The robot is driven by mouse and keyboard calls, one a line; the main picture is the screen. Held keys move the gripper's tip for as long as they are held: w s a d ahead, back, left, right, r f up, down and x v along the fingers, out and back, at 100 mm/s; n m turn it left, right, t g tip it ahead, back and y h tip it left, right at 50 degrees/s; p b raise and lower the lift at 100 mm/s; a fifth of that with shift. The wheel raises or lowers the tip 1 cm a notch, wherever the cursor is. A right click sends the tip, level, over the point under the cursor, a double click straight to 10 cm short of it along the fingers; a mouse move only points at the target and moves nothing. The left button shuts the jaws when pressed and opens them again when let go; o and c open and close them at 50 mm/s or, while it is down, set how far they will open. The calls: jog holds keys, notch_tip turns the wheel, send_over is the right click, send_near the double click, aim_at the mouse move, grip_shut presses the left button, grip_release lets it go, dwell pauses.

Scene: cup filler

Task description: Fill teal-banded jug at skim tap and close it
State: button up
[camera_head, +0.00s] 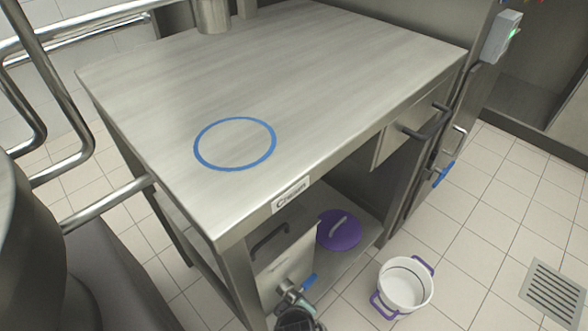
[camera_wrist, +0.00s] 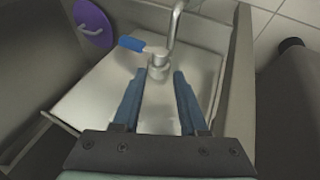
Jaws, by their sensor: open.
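No teal-banded jug shows in either view. A steel tap (camera_head: 287,287) with a blue lever (camera_head: 308,282) sits low under the table end labelled "Cream". My gripper (camera_head: 296,318) is at the bottom edge of the head view, close below this tap. In the wrist view my gripper (camera_wrist: 160,82) has its two blue fingers apart with nothing held between them. The tap body (camera_wrist: 158,66) lies just beyond the fingertips, and its blue lever (camera_wrist: 131,44) points left. I cannot tell whether the fingers touch the tap. No label reading "skim" is visible.
A steel table (camera_head: 330,80) bears a blue ring (camera_head: 235,144). A purple lid (camera_head: 340,230) is on the lower shelf. A white bucket with purple handles (camera_head: 405,283) stands on the floor. Another blue-levered tap (camera_head: 443,174) is at right. Floor around the drain (camera_head: 555,292) is clear.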

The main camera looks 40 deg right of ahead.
aim_at(293, 297)
jog(key=b+x, duration=0.5)
jog(key=x, duration=0.3)
jog(key=shift+w+d+f, duration=0.15)
jog(key=shift+w+f, duration=0.05)
jog(key=shift+f, duration=0.1)
jog(key=shift+c, duration=0.2)
grip_shut()
